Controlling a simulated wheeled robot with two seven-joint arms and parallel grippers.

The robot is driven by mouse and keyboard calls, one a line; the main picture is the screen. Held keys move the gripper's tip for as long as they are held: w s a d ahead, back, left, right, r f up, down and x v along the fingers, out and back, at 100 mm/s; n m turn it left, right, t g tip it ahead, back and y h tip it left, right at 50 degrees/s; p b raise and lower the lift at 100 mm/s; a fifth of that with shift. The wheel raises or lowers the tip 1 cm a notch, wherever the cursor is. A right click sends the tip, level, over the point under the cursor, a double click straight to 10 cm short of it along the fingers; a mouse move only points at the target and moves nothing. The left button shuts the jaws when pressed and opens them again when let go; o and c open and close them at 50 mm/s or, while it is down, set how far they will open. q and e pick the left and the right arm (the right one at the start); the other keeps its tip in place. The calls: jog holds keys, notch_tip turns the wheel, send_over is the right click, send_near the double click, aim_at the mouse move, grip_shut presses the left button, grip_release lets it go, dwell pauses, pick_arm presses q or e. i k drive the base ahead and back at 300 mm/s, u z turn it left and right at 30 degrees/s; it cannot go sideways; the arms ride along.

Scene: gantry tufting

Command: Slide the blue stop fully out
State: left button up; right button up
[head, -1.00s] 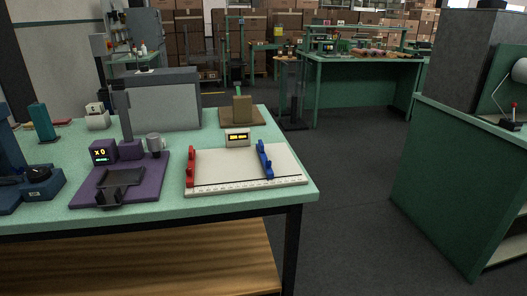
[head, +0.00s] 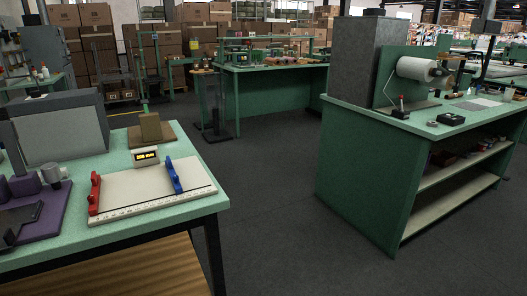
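The blue stop (head: 174,175) stands on a pale board (head: 140,192) at the right end of the near green table. It sits right of the board's middle, with bare board to its right. A red stop (head: 94,193) stands at the board's left edge. Neither of my grippers is in view.
The near green table (head: 207,203) also holds a purple-based device (head: 48,222), a grey box (head: 62,134) and a brown block on a wooden base (head: 150,128). A green bench (head: 365,170) with shelves stands at the right. Dark open floor (head: 270,215) lies between them.

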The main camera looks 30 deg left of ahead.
aim_at(178, 189)
jog(key=z, duration=1.8)
jog(key=k, duration=1.2)
jog(key=u, duration=2)
